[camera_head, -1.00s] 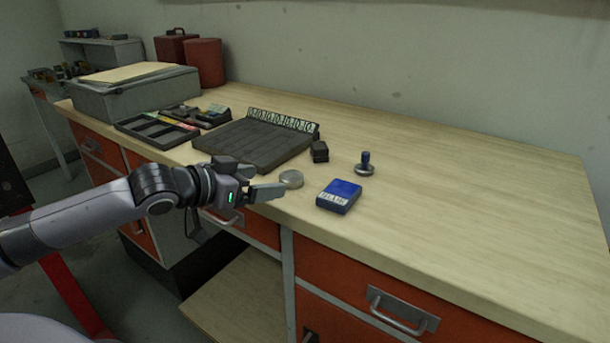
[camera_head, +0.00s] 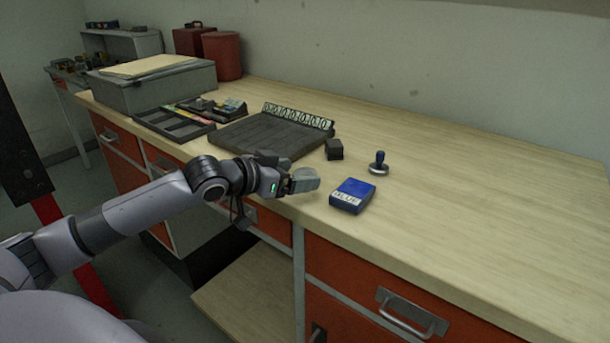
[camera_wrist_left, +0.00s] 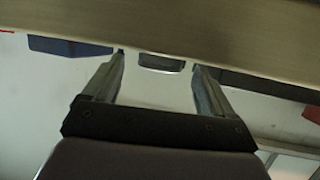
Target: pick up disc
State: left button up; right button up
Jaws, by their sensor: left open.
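The disc (camera_head: 306,174), small, round and silvery grey, is by the bench's front edge in the head view, partly overlapped by my left gripper. In the left wrist view the disc (camera_wrist_left: 161,63) shows as a short rounded piece between the fingertips, with a gap on each side. My left gripper (camera_head: 300,184) is low at the bench edge, its fingers around the disc's place. In the left wrist view the gripper (camera_wrist_left: 158,62) is open, with a finger on either side of the disc. My right gripper is out of view.
A blue box (camera_head: 352,196) lies just right of the disc. A stamp-like knob (camera_head: 379,164) and a black block (camera_head: 334,149) stand behind. The bench (camera_head: 480,190) is clear on the right.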

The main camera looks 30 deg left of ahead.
pick_arm(q)
jog(key=shift+x, duration=0.85)
jog(key=c, duration=1.2)
jog(key=shift+r, duration=0.1)
jog(key=shift+c, duration=1.1)
jog(key=shift+r, duration=0.15)
